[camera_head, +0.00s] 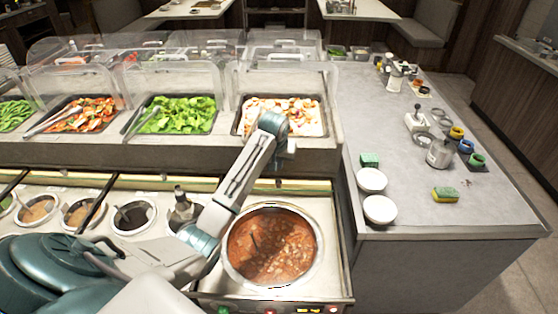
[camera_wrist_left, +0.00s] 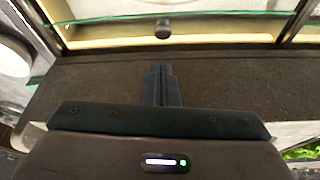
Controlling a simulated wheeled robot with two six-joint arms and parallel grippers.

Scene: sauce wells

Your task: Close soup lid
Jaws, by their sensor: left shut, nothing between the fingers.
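The soup pot (camera_head: 240,272) is open at the lower middle in the head view, with red-brown soup in it. The soup lid (camera_wrist_left: 225,30) appears in the left wrist view as a framed pane with a dark round knob (camera_wrist_left: 162,28). It seems to stand raised at the back of the soup well, against the ledge. My left gripper (camera_wrist_left: 161,72) is shut and empty, its fingers pointing toward the knob with a gap between. In the head view my left arm reaches over the ledge behind the pot, and the fingertips are hard to make out. My right gripper is not in view.
Sauce wells (camera_head: 133,217) line the counter left of the pot. Covered food trays, one with lettuce (camera_head: 180,115), stand behind the ledge.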

